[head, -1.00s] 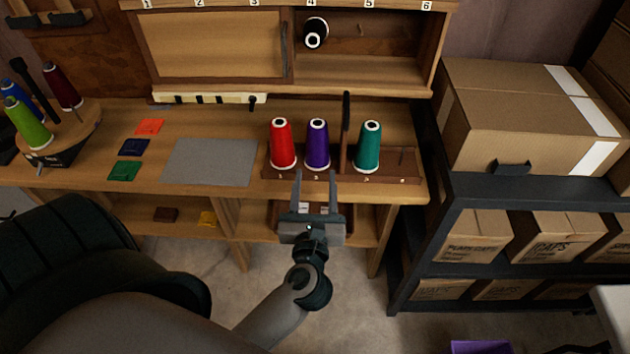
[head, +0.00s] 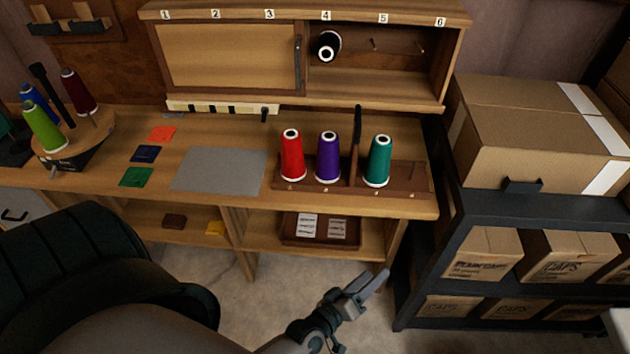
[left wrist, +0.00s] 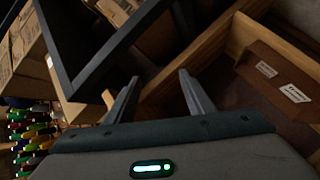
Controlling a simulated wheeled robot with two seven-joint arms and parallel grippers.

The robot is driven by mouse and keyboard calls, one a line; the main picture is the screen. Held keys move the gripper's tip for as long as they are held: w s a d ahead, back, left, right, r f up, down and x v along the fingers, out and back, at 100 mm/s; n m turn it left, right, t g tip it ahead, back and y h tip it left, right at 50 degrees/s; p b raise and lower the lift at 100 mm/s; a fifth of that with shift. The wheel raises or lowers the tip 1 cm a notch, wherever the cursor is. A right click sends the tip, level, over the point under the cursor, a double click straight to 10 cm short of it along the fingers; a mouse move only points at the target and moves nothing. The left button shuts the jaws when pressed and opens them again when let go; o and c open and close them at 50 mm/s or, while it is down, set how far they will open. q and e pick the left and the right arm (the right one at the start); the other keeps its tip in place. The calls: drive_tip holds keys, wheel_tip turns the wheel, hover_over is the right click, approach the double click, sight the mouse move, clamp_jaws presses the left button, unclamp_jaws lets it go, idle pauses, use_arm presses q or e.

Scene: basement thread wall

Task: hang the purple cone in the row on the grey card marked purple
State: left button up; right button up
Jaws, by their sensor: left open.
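The purple cone (head: 328,160) stands upright in a brown rack (head: 350,186) on the bench, between a red cone (head: 291,157) and a teal cone (head: 378,162). A brown tray (head: 289,238) on the shelf below holds two pale grey cards (head: 307,225) (head: 337,228); their print is too small to read. The tray also shows in the left wrist view (left wrist: 262,48). My left gripper (head: 373,278) is open and empty, low in front of the bench, apart from the cones and tray. It also shows in the left wrist view (left wrist: 159,77). My right gripper is out of view.
A wall cabinet (head: 380,98) numbered 1 to 6 has pegs; a black cone (head: 328,46) hangs under 4, and a panel (head: 230,57) covers 1 to 3. A flat grey sheet (head: 215,170) lies on the bench. A dark rack (head: 470,200) with boxes stands right.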

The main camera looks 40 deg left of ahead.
use_arm(q)
drive_tip(key=s+a+f+m+g, duration=0.1)
drive_tip(key=s+f+m+g, duration=0.3)
drive_tip(key=s+f, duration=0.6)
drive_tip(key=s+a+f+m+g+y, duration=0.1)
drive_tip(key=s+f+m+g, duration=0.4)
drive_tip(key=s+f, duration=0.5)
wheel_tip(320, 180, down, 9)
drive_tip(key=a+m, duration=0.1)
drive_tip(key=m, duration=0.1)
drive_tip(key=shift+r+m, duration=0.2)
drive_tip(key=shift+m, duration=0.1)
drive_tip(key=shift+a, duration=0.1)
drive_tip(key=shift+c, duration=0.3)
